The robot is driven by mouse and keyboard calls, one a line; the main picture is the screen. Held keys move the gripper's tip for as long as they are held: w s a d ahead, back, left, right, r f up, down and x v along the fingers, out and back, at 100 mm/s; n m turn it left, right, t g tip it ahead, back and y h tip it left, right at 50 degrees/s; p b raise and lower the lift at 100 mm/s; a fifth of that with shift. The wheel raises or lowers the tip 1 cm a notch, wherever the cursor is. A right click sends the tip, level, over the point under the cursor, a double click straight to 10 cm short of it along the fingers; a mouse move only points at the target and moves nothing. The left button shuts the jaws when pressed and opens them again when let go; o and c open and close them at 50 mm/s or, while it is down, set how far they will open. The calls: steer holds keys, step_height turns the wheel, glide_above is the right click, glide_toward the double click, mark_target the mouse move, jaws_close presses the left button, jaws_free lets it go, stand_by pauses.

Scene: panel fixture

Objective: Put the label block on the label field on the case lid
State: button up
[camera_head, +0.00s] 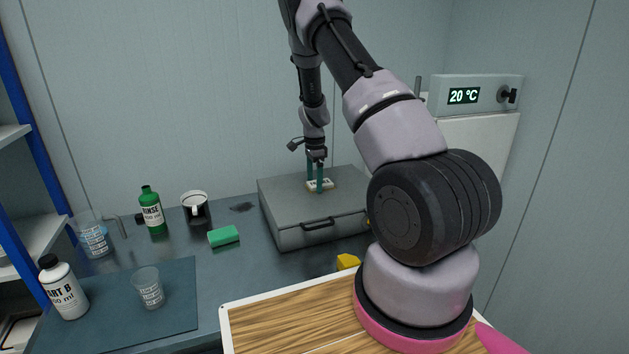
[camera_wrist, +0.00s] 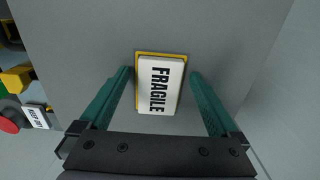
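The label block (camera_wrist: 158,87) is white and reads FRAGILE. It lies flat on the yellow-edged label field (camera_wrist: 160,53) on the grey case lid (camera_wrist: 235,35). In the head view the block (camera_head: 325,184) sits on the closed case (camera_head: 285,207). My gripper (camera_head: 315,179) is over it with teal fingers pointing down. In the wrist view my gripper (camera_wrist: 160,75) is open, one finger on each side of the block, with a gap at both sides.
A yellow object (camera_head: 347,261) lies in front. In the wrist view a KEEP DRY block (camera_wrist: 36,117) lies beyond the case's edge.

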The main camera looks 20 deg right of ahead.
step_height(320, 180, up, 12)
step_height(320, 180, up, 12)
steer(key=n+t+y, duration=0.1)
steer(key=n+t, duration=0.1)
steer(key=n, duration=0.1)
glide_above(314, 184)
steer(key=s+a, duration=0.3)
steer(key=s, duration=0.2)
steer(key=s+a+r+n+t+y, duration=0.1)
steer(key=s+a+r+n+t, duration=0.15)
steer(key=s+r, duration=0.55)
steer(key=s+a+r+n+t+y, duration=0.1)
steer(key=s+a+r+n, duration=0.25)
steer(key=s+r, duration=0.55)
steer(key=s+a+f+n+t+h, duration=0.1)
steer(key=s+n, duration=0.4)
steer(key=s, duration=0.7)
steer(key=shift+a+f+t, duration=0.2)
steer(key=shift+f+t, duration=0.05)
steer(key=shift+t, duration=0.1)
